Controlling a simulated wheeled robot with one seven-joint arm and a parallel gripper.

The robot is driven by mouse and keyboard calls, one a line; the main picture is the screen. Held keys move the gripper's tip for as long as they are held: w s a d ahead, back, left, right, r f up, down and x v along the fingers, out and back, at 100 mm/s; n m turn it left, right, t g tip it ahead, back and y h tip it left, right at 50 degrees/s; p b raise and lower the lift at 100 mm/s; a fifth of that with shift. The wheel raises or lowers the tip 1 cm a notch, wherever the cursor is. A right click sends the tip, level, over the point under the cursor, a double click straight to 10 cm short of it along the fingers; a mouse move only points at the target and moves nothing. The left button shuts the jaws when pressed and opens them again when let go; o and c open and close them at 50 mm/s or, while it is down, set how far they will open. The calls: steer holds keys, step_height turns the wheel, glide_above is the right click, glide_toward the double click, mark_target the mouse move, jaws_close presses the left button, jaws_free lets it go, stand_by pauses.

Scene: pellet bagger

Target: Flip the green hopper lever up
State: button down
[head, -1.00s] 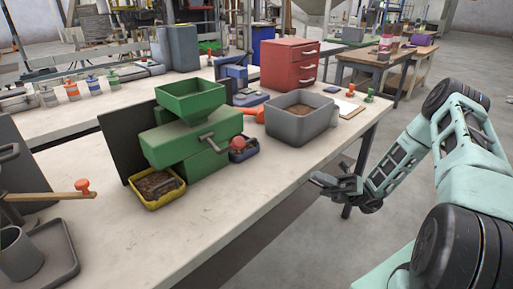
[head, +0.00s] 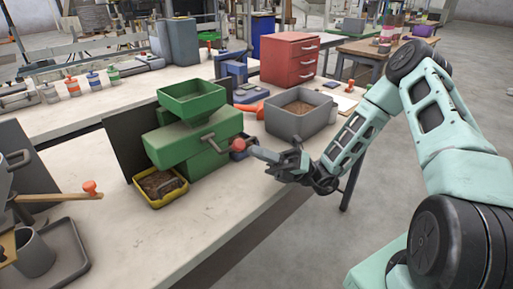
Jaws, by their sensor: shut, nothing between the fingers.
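The green hopper machine (head: 190,138) stands on the bench, with a square funnel (head: 192,95) on top. Its lever (head: 220,147) is a grey bent arm on the right side of the body, ending in a red knob (head: 239,145). The lever sticks out to the right, roughly level. My gripper (head: 255,152) is shut and empty, its fingertips just right of the red knob. I cannot tell whether they touch it.
A yellow tray (head: 184,187) of brown pellets sits in front of the machine. A grey bin (head: 284,125) of pellets stands behind my gripper. A red drawer cabinet (head: 291,58) is farther back.

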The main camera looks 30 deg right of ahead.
steer(key=shift+w+a+r, duration=0.15)
steer(key=shift+a+r, duration=0.1)
steer(key=shift+a, duration=0.2)
steer(key=shift+r, duration=0.1)
steer(key=w+r+m+t+h+p, duration=0.1)
steer(key=w+r+m+h+p, duration=0.1)
steer(key=p, duration=0.8)
steer(key=w+a+r+m+t+h+p, duration=0.1)
steer(key=w+r+m+h+p, duration=0.1)
steer(key=r+m+h+p, duration=0.2)
step_height(320, 180, up, 3)
steer(key=m+p, duration=0.3)
steer(key=p, duration=0.4)
steer(key=shift+w+a+r+h, duration=0.15)
steer(key=shift+w+a+h, duration=0.1)
steer(key=shift+h, duration=0.15)
